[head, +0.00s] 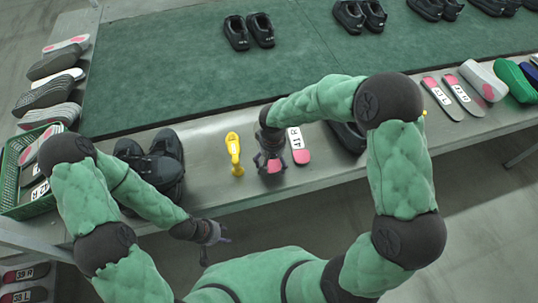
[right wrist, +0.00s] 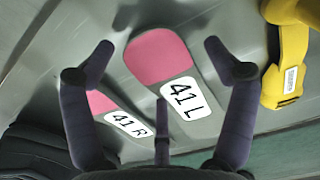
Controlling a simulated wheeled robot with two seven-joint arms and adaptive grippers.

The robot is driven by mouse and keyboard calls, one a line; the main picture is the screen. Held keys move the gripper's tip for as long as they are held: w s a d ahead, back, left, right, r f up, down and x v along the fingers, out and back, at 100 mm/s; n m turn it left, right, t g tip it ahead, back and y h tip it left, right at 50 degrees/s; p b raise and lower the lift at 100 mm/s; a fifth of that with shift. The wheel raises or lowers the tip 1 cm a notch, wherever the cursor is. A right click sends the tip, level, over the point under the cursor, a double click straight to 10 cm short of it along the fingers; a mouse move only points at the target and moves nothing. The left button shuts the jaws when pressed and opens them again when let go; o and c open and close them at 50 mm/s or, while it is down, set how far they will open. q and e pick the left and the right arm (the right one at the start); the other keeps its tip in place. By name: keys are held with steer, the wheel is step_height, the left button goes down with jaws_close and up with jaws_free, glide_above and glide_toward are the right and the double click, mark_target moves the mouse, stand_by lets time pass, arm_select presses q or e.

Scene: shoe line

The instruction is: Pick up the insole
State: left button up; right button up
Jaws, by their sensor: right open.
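Two grey insoles with pink ends lie on the metal table. The one labelled 41 L (right wrist: 165,60) lies centred between the spread fingers of my right gripper (right wrist: 160,70) in the right wrist view. In the head view, my right gripper (head: 270,162) hovers over this insole and hides most of it. The insole labelled 41 R (head: 299,146) lies beside it and also shows in the right wrist view (right wrist: 122,120), partly behind a finger. My right gripper is open and holds nothing. My left gripper (head: 217,236) is in front of the table edge, too small to read.
Black shoes (head: 160,160) are further left, beside a green crate (head: 12,185). Another dark shoe (head: 347,137) is to the right. A green mat (head: 180,70) with shoes lies behind.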

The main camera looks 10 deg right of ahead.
steer(key=shift+f, duration=0.5)
steer(key=shift+s, duration=0.1)
steer(key=c, duration=1)
